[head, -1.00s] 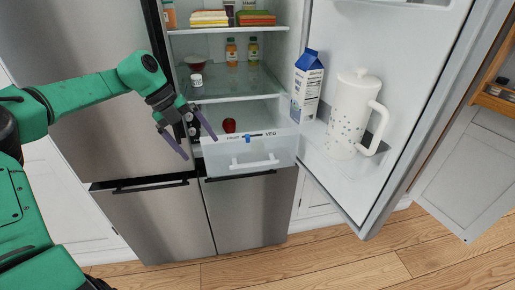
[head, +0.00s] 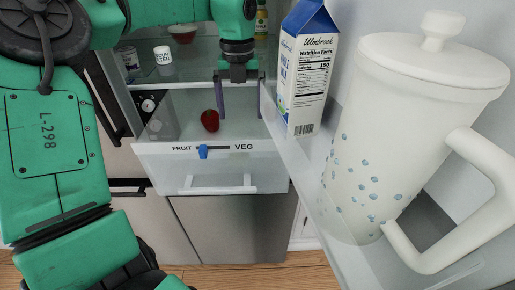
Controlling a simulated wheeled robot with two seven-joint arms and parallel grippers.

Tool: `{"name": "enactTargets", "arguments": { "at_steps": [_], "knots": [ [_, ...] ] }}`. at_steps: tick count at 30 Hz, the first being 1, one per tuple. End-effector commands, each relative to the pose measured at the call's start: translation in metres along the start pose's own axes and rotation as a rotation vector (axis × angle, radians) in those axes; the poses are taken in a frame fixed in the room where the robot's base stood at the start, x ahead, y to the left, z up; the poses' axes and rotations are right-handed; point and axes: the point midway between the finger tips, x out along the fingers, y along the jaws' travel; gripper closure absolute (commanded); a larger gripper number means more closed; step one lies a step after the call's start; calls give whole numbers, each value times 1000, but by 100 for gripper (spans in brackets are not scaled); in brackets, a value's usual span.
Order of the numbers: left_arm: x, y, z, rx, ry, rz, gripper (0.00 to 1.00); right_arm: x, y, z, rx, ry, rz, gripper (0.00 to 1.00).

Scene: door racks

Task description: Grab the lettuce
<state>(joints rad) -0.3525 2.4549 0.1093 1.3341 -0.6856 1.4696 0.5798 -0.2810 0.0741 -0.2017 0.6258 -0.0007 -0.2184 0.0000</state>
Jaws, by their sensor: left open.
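I see no lettuce in the head view. The crisper drawer (head: 215,177), marked FRUIT and VEG, is pulled out at the bottom of the open fridge. A red apple (head: 209,121) lies in it. My left gripper (head: 240,108) points down over the back right of the drawer, right of the apple. Its two purple fingers are apart with nothing seen between them. My right gripper is not in view.
The open fridge door on the right holds a milk carton (head: 307,68) and a large white pitcher (head: 385,130) close to me.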

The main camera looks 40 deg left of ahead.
Motion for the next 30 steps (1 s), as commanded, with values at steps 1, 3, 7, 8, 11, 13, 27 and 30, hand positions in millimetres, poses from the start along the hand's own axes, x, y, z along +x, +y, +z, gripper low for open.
{"name": "enactTargets", "arguments": {
  "at_steps": [1,3,7,8,11,13,27,30],
  "knots": [
    [6,0,-1,1,4,2,0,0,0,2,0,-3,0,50],
    [19,0,-1,1,6,0,0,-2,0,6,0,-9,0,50],
    [53,1,-2,1,8,0,0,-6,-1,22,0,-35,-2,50],
    [61,1,-1,1,7,1,0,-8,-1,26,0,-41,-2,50],
    [81,1,-1,-1,6,0,0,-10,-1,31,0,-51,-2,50],
    [89,1,-1,-1,3,-1,0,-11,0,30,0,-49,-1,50],
    [143,5,-2,-1,2,-1,0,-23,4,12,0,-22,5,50],
    [143,5,-2,-1,1,-1,15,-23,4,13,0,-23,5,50]
  ]
}}
